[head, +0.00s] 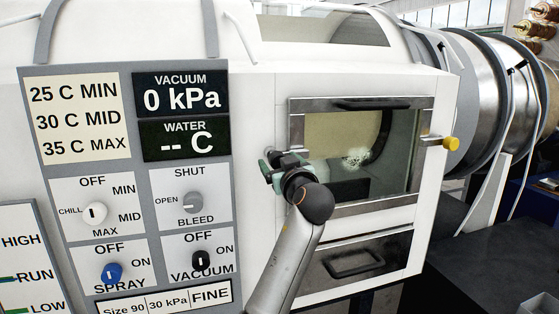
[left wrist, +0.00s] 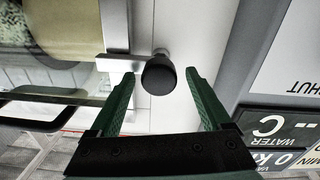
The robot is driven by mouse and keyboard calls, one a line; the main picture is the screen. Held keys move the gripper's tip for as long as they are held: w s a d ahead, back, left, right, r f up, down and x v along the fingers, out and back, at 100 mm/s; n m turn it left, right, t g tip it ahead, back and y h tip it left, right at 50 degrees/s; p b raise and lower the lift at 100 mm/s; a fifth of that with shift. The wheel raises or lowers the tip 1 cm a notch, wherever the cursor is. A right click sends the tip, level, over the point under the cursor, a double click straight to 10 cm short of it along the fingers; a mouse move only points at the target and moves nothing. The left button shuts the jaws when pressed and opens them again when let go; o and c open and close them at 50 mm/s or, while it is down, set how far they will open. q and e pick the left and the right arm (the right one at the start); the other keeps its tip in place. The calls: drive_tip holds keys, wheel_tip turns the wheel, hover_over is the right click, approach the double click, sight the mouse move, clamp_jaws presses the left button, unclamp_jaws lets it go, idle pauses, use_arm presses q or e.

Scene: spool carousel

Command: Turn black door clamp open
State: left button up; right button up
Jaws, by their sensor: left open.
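The black door clamp (left wrist: 159,74) shows as a round black knob in the left wrist view, with a metal arm reaching left onto the door frame. My left gripper (left wrist: 160,80) is open, its green fingers on either side of the knob with small gaps visible. In the head view my left gripper (head: 273,163) is at the left edge of the windowed door (head: 345,198) and mostly hides the clamp. The door lies flush in its frame. My right gripper is in neither view.
A yellow clamp (head: 450,143) sits on the door's right side. A dark handle (head: 372,104) crosses the door top. A drawer (head: 352,262) is below. A control panel (head: 130,180) with dials stands left. Metal drums (head: 480,90) are behind right.

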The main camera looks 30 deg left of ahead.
use_arm(q)
clamp_jaws()
idle(0.7)
